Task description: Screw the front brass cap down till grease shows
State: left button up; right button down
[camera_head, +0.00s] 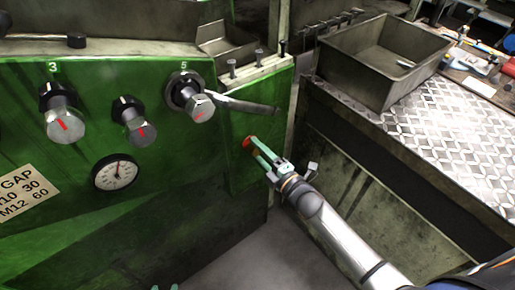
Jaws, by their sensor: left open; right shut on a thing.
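My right gripper (255,148) reaches in from the lower right to the green machine's right-hand panel. Its green fingers are shut on a small red-orange thing (246,143) at the panel; the fingers partly hide it, and I cannot tell whether it is the brass cap. No other brass cap can be made out, and no grease is visible.
The green machine front (60,205) carries several hex-headed adjusters with red marks, a dial gauge (115,172) and a gap label (20,190). A grey lever-like bar (245,105) juts right from adjuster 5. A metal bin (350,62) stands on the tread-plate bench (450,125) at right.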

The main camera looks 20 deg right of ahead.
jog(key=m+p, duration=0.1)
jog(key=m, duration=0.3)
jog(key=shift+m, duration=0.3)
dwell(0.3)
jog(key=shift+c, duration=1.5)
grip_release()
jog(key=v, duration=1.2)
jog(key=shift+s, duration=0.25)
jog(key=shift+d, duration=0.1)
jog(key=s+a+f+m+g+h, duration=0.3)
jog(key=s+f+m+g, duration=0.5)
jog(key=s+f+m, duration=0.5)
jog(key=shift+s+a+f+m+h, duration=0.15)
jog(key=shift+s+f+m+h, duration=0.1)
jog(key=shift+m+h, duration=0.25)
